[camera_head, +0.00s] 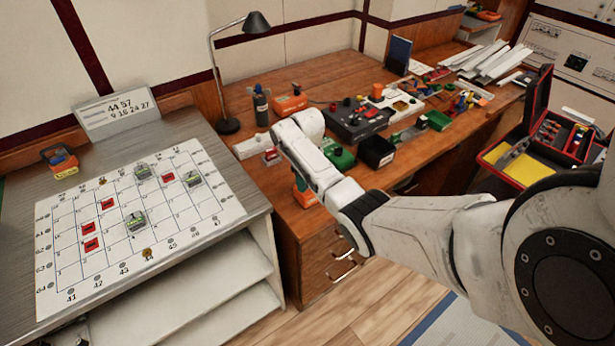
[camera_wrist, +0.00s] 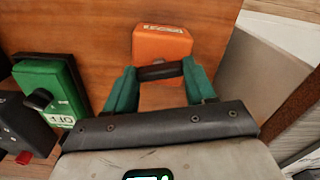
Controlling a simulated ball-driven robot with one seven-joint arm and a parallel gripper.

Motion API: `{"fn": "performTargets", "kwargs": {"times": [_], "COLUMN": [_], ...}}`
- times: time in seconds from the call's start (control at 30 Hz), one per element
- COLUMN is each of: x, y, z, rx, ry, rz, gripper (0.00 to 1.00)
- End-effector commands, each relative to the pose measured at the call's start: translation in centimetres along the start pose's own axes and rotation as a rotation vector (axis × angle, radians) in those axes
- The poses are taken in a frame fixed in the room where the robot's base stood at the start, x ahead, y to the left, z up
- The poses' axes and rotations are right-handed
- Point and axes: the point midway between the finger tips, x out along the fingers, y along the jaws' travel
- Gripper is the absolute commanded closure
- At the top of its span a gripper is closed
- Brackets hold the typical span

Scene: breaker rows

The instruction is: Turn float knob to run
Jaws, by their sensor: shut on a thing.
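An orange control box (camera_wrist: 163,40) with a small label sits on the wooden bench in the wrist view. It carries a dark knob (camera_wrist: 160,72), seen as a bar between the green fingers of my gripper (camera_wrist: 159,69). The fingers are shut on this knob from both sides. I cannot read the label or tell the knob's setting. In the head view the orange box (camera_head: 304,196) shows at the bench's front edge, under the end of my arm, which hides the knob.
A green box (camera_wrist: 48,85) with a black knob stands to the left in the wrist view, beside a dark box (camera_wrist: 20,125). The head view shows a black open box (camera_head: 377,151) and a black control unit (camera_head: 355,120) nearby. A gridded board (camera_head: 75,205) lies on the left desk.

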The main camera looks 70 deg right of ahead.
Motion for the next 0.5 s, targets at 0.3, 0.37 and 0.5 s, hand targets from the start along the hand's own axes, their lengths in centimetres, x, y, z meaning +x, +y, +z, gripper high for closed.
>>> {"fn": "performTargets", "kwargs": {"times": [0.3,0.37,0.5], "x": [-0.13,-0.12,-0.10], "y": [0.03,0.04,0.03], "z": [-0.07,-0.07,-0.08], "rx": [0.161,0.177,0.202], "ry": [0.002,0.002,0.002], "rz": [0.002,0.002,0.001], "gripper": [0.76,0.76,0.76]}}
